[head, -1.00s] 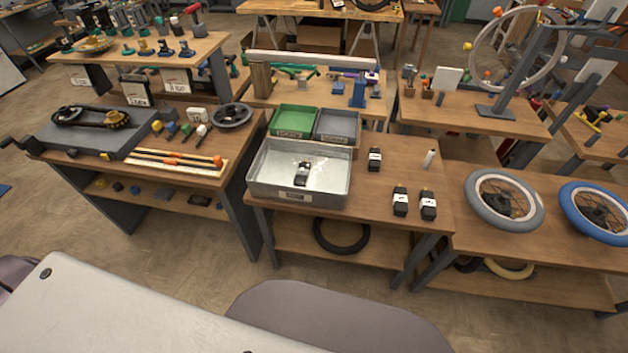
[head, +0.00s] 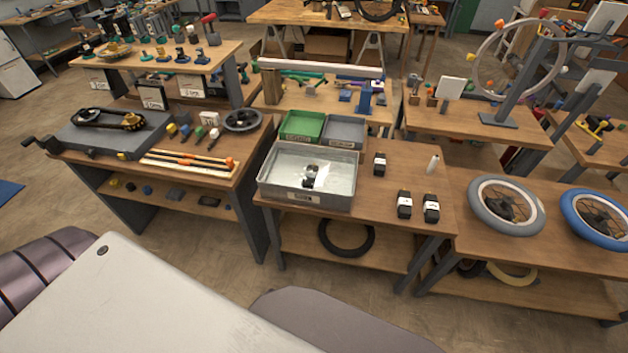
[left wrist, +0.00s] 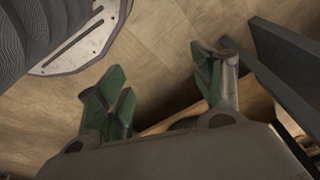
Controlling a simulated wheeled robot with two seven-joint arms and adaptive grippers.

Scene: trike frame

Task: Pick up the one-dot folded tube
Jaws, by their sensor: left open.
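Several small black bundles with white bands, which look like folded tubes, show in the head view. One bundle (head: 380,163) stands near the back of the middle bench. A second bundle (head: 404,204) and a third bundle (head: 431,208) stand side by side near its front edge. Another black-and-white bundle (head: 309,179) is in the grey metal tray (head: 305,197). The dots on the bands are too small to tell. My left gripper (left wrist: 163,75) is open and empty in the left wrist view, above the floor beside furniture, with no tube between its fingers. My right gripper is not in view.
A green bin (head: 301,127) and a grey bin (head: 343,132) stand behind the tray. A grey-tyred wheel (head: 506,205) lies on the right bench. Floor is clear before the left bench.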

